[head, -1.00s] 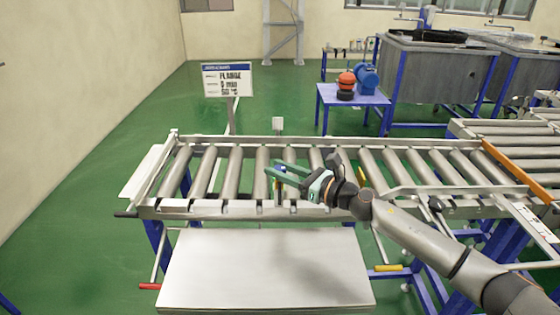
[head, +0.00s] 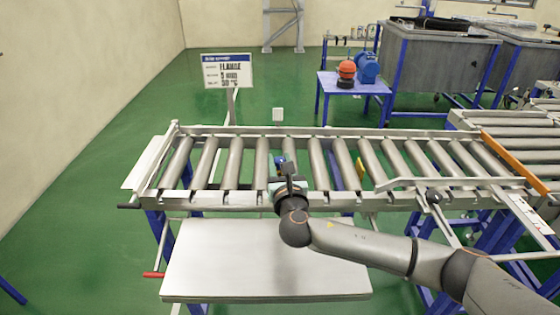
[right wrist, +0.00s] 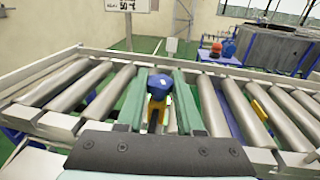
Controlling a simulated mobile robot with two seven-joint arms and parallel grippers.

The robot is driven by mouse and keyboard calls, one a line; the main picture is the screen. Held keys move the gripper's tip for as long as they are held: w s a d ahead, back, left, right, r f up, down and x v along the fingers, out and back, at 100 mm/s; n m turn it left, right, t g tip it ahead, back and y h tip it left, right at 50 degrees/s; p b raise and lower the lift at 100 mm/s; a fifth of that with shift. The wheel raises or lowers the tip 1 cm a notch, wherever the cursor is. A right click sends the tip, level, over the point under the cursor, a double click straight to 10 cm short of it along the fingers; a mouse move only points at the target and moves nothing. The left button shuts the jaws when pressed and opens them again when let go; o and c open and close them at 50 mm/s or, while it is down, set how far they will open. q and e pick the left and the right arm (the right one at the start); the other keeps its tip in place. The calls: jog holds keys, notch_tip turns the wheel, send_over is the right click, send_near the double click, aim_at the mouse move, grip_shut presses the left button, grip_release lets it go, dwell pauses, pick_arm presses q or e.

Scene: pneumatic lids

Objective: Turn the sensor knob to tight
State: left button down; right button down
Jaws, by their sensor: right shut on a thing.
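A blue knob-like piece with a yellow part below it shows in the right wrist view (right wrist: 160,86), at the near side of the roller conveyor. I take it to be the sensor knob; its blue top also shows in the head view (head: 279,161). My right gripper (head: 281,174) points away from me over the conveyor's near rail. Its green fingers lie on both sides of the blue piece in the right wrist view, shut on it. The gripper partly hides the piece in the head view. I cannot read a knob mark. My left gripper is not in view.
The roller conveyor (head: 235,163) runs across the view with metal side rails. A small white box (head: 278,114) stands behind it. A grey panel (head: 265,262) lies in front, below rail height. A sign (head: 227,71) and a blue table (head: 352,88) stand beyond.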

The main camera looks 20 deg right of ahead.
jog(key=shift+m+g+h, duration=0.5)
jog(key=shift+m+h, duration=0.4)
jog(key=shift+h, duration=0.5)
jog(key=shift+m+g+h, duration=0.5)
jog(key=shift+m+h, duration=0.4)
jog(key=shift+h, duration=0.5)
jog(key=c, duration=0.5)
grip_release()
jog(key=shift+w, duration=0.1)
jog(key=shift+c, duration=0.2)
jog(key=b+v, duration=0.1)
jog(key=v, duration=1.1)
jog(key=shift+s+a, duration=0.2)
jog(key=shift+s, duration=0.05)
